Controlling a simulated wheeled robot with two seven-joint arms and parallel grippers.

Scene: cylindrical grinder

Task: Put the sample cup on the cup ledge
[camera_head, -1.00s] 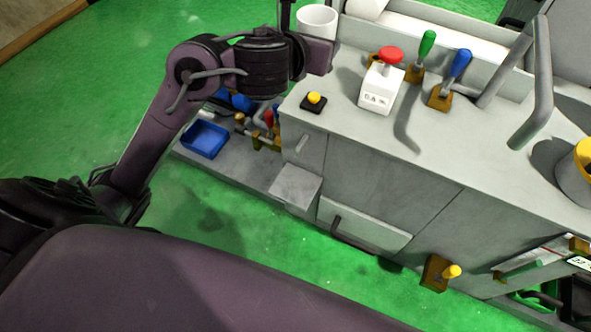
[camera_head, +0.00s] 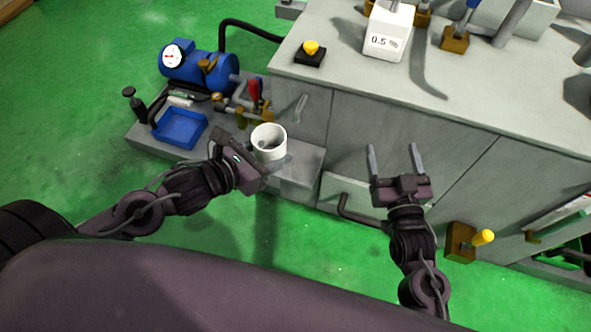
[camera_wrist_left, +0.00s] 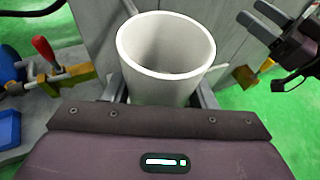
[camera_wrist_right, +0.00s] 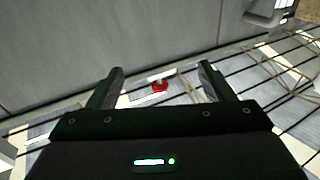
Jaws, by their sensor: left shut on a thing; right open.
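The white sample cup (camera_head: 268,143) is upright and empty-looking in the head view. My left gripper (camera_head: 262,158) is shut on it. The cup also fills the middle of the left wrist view (camera_wrist_left: 165,60), between the two fingers. The grey cup ledge (camera_head: 309,160) juts from the machine's front. The cup overlaps the ledge's left part in the head view; I cannot tell whether it touches it. My right gripper (camera_head: 392,150) is open and empty in front of the cabinet, to the right of the ledge. Its open fingers also show in the right wrist view (camera_wrist_right: 161,75).
The grey machine (camera_head: 400,115) stands behind, with a yellow button (camera_head: 311,48) and a white 0.5 % block (camera_head: 388,35) on top. A blue pump (camera_head: 198,68), blue tray (camera_head: 180,128) and red-handled valve (camera_head: 256,92) are left of the ledge. A yellow-tipped lever (camera_head: 483,238) sticks out at right.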

